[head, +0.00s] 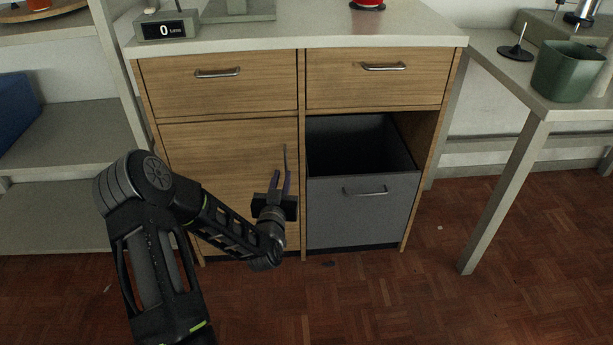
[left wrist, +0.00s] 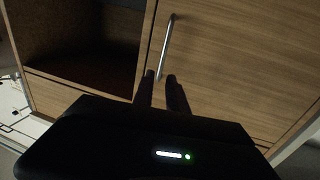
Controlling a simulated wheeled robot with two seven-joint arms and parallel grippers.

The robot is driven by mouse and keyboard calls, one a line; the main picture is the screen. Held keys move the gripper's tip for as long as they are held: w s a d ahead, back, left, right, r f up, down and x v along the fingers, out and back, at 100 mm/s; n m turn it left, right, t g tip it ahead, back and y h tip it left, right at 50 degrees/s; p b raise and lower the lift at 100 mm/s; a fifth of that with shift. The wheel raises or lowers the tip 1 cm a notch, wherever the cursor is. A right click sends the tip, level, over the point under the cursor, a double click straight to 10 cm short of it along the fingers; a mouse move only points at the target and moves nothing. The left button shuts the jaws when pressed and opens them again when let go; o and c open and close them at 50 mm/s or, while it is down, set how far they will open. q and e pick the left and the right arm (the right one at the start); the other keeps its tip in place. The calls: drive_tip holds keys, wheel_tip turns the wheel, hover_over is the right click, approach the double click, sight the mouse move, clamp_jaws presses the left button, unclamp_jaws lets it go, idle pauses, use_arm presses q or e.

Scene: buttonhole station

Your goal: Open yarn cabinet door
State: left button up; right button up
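The yarn cabinet door (head: 225,150) is the light wood panel at the lower left of the cabinet, and it looks closed. Its upright metal handle (head: 285,158) is near the door's right edge, and it also shows in the left wrist view (left wrist: 167,42). My right gripper is not in view.
A grey bin drawer (head: 362,212) to the right of the door stands in an open compartment (left wrist: 85,45). Two wood drawers (head: 218,88) are above. A side table (head: 540,98) with a green container (head: 566,72) stands at right, grey shelves (head: 75,155) at left.

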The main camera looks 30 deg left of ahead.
sight(286, 162)
use_arm(q)
drive_tip(key=shift+a+r, duration=0.1)
drive_tip(key=b+x, duration=0.1)
drive_tip(key=x, duration=0.6)
drive_tip(key=shift+w+a+b, duration=0.15)
drive_tip(key=shift+w+b, duration=0.15)
drive_tip(key=shift+w, duration=0.05)
drive_tip(key=shift+c, duration=0.5)
clamp_jaws()
idle(0.9)
